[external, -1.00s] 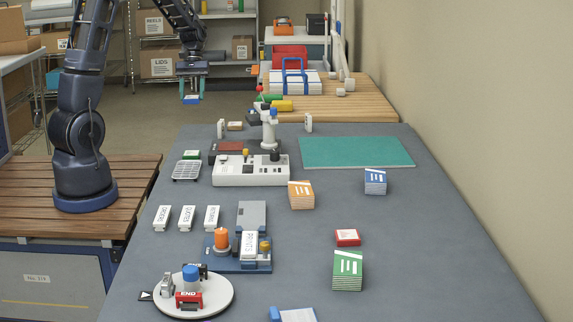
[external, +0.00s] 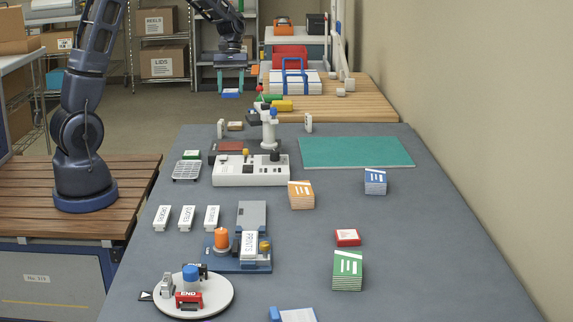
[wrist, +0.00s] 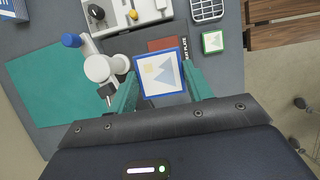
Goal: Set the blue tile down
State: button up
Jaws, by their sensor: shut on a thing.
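My gripper (external: 232,82) is shut on the blue tile (external: 231,92), which hangs in the air beyond the far edge of the grey table. In the wrist view the blue tile (wrist: 160,73) is a white square with a blue border and a grey and tan picture. It sits between the two teal fingers of my gripper (wrist: 158,88). Behind it in that view a dark base with a reddish-brown plate (wrist: 163,44) is partly covered; lettering ending in "AT PLATE" shows. The plate also shows in the external view (external: 231,146).
A white press with a blue knob (external: 269,128) stands beside the plate. A white control box (external: 250,172) is in front. A green-edged tile (external: 191,155) lies near a wire rack (external: 186,171). A teal mat (external: 356,152) is bare.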

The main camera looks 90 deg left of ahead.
jog(key=w+d, duration=0.9)
jog(key=w, duration=0.3)
send_over(342, 220)
jog(key=a, duration=0.1)
notch_tip(342, 220, down, 20)
jog(key=shift+a+r, duration=0.1)
jog(key=o, duration=1)
